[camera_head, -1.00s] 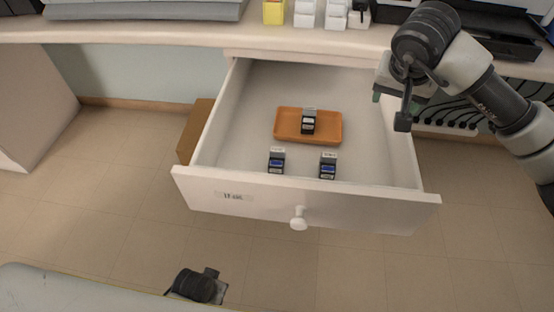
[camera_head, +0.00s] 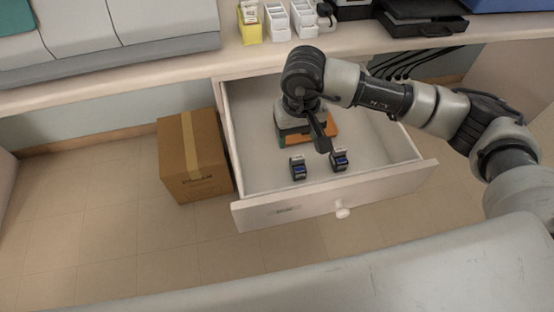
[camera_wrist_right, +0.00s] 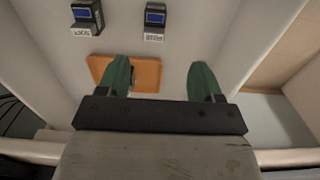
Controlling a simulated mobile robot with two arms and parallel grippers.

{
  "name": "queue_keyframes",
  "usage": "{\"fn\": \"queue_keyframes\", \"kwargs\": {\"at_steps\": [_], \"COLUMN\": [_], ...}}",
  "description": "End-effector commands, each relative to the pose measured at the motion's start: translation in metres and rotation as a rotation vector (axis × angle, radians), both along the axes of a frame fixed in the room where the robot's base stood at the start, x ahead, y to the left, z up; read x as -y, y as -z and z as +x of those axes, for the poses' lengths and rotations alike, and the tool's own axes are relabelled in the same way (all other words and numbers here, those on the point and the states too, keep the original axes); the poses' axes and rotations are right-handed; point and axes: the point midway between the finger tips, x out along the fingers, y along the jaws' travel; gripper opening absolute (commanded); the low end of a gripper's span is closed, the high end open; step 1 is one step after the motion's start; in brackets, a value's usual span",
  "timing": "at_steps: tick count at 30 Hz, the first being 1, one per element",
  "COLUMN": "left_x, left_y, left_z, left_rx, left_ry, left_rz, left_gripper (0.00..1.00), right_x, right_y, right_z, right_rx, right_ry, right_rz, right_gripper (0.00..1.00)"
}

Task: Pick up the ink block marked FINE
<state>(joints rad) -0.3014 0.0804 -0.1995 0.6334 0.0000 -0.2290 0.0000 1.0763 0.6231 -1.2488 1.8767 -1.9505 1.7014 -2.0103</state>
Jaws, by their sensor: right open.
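Two small dark ink blocks with blue faces, a left one (camera_head: 298,168) and a right one (camera_head: 339,159), stand near the front of the open drawer (camera_head: 262,177). They also show at the top of the right wrist view, as one block (camera_wrist_right: 87,17) and another (camera_wrist_right: 154,20). The tray's block is mostly hidden. My left gripper is out of view.
The drawer walls enclose the blocks; a white knob (camera_head: 341,209) is on its front. A cardboard box (camera_head: 193,157) stands on the floor left of the drawer. The counter (camera_head: 120,78) runs behind, with a yellow holder (camera_head: 250,24) and white holders (camera_head: 277,22).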

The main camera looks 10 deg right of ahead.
Motion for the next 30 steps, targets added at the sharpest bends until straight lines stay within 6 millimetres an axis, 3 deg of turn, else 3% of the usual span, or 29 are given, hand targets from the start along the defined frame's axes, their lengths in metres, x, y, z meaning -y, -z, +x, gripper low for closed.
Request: {"fn": "queue_keyframes", "kwargs": {"at_steps": [9, 17, 24, 30], "left_x": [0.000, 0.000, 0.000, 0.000], "left_y": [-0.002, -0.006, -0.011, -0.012], "left_z": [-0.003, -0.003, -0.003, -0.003], "left_rx": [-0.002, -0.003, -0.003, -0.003], "left_ry": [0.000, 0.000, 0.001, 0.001], "left_rz": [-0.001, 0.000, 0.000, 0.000], "left_gripper": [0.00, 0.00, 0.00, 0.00], "right_x": [0.000, 0.002, 0.006, 0.006], "right_y": [0.044, 0.065, 0.100, 0.109], "right_z": [-0.002, -0.001, 0.001, 0.002], "right_rx": [-0.010, -0.008, -0.008, -0.004], "right_ry": [-0.002, -0.001, -0.002, -0.003], "right_rz": [0.002, 0.001, 0.001, 0.002], "right_gripper": [0.66, 0.66, 0.66, 0.66]}}
